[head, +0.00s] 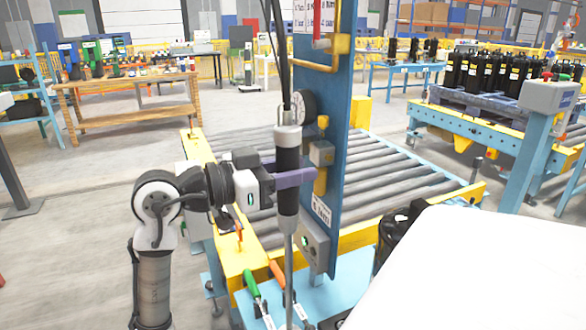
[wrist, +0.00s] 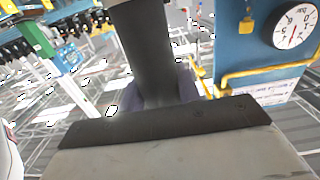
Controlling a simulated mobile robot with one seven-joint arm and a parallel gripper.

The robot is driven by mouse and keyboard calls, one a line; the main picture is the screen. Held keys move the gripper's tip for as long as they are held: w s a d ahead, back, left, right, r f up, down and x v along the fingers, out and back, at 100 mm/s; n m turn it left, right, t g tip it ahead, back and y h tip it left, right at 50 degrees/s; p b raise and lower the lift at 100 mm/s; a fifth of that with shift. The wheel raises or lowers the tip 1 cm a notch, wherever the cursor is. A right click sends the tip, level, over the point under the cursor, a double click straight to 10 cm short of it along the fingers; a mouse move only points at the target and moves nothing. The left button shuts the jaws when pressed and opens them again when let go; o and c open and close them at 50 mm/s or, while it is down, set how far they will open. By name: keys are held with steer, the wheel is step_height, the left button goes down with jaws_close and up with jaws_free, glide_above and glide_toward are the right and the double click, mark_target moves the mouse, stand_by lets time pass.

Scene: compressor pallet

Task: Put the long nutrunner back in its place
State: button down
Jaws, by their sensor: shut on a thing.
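The long nutrunner (head: 287,155) hangs upright in the head view, a dark body with a light band at the top, cables above and a thin grey shaft running down. My gripper (head: 298,178) has its purple fingers shut around the body at mid-height. In the wrist view the dark tool body (wrist: 145,45) stands between the purple fingers of my gripper (wrist: 150,88). A blue upright panel (head: 343,100) stands just right of the tool and carries yellow fittings (head: 321,155). I cannot tell which fitting is the nutrunner's place. The shaft's lower end is hard to make out.
A round gauge (head: 306,107) is on the panel, close behind the tool. A roller conveyor (head: 400,180) with yellow rails lies behind. Green and orange handled tools (head: 250,282) lie at the front. A white surface (head: 480,270) fills the lower right.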

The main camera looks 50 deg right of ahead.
steer(key=shift+f, duration=0.25)
steer(key=c, duration=0.9)
jaws_free()
steer(key=shift+f, duration=0.15)
steer(key=b+v, duration=0.3)
steer(key=v, duration=1.1)
steer(key=shift+s, duration=0.1)
